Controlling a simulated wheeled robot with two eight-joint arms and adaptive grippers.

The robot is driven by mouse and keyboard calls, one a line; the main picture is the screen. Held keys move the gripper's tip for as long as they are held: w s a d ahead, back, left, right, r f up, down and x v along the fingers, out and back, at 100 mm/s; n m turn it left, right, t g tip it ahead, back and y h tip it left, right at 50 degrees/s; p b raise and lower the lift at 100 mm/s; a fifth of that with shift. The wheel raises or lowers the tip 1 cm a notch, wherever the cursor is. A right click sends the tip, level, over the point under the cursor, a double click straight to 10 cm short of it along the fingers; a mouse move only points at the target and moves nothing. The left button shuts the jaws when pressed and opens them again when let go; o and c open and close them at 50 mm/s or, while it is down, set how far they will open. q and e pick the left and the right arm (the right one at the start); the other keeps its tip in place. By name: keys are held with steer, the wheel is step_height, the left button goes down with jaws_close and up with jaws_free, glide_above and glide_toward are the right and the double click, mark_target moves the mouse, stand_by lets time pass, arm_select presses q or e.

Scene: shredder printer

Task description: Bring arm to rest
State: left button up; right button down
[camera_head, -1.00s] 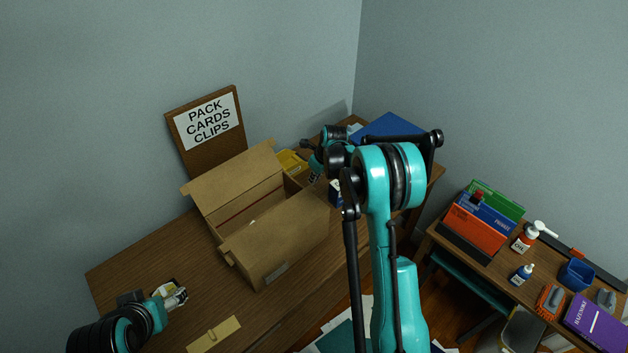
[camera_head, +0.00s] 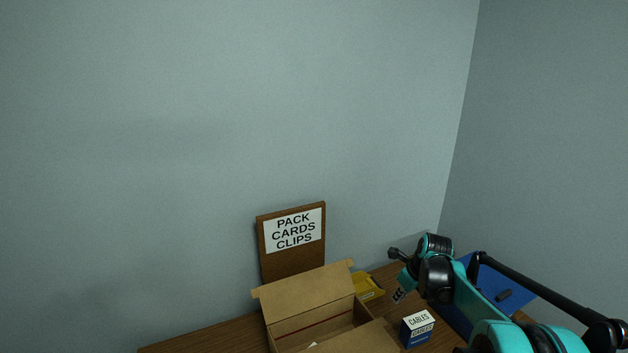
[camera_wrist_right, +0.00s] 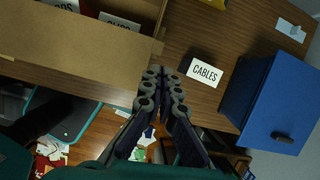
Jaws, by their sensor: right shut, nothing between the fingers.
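My right arm comes in from the lower right in the head view. Its gripper (camera_head: 398,296) hangs over the desk between the open cardboard box (camera_head: 300,327) and the blue-and-white CABLES box (camera_head: 417,327). In the right wrist view, the fingers of this gripper (camera_wrist_right: 165,82) are together with nothing between them. The cardboard box's flap (camera_wrist_right: 70,48) lies to their upper left, and the CABLES box (camera_wrist_right: 205,72) is just to their right, apart from them. My left gripper is out of view.
A sign (camera_head: 293,230) reading PACK CARDS CLIPS stands behind the cardboard box. A yellow tray (camera_head: 371,287) sits near the wall. A blue case (camera_wrist_right: 280,105) stands on the desk's right side. Scattered papers (camera_wrist_right: 48,150) lie below the desk edge.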

steer(key=s+a+r+n+b, duration=0.1)
steer(key=s+a+r+n, duration=0.15)
steer(key=s+n, duration=0.25)
steer(key=s+a+r+n+t+b, duration=0.1)
steer(key=s+a+n, duration=0.2)
steer(key=s+n, duration=0.1)
steer(key=s+a+r+n+b, duration=0.1)
steer(key=s+a+n, duration=0.2)
steer(key=s+n, duration=0.2)
steer(key=s+a+f+n+t+b, duration=0.1)
steer(key=s+a+f+n+b, duration=0.1)
steer(key=s+n, duration=0.5)
steer(key=s+a+f+n+t+h+b, duration=0.1)
steer(key=s+f+n, duration=0.3)
steer(key=s+n, duration=0.4)
steer(key=shift+s+a+f+n+b, duration=0.35)
steer(key=shift+a+n+b, duration=0.15)
steer(key=shift+a+n, duration=0.35)
steer(key=shift+d, duration=0.1)
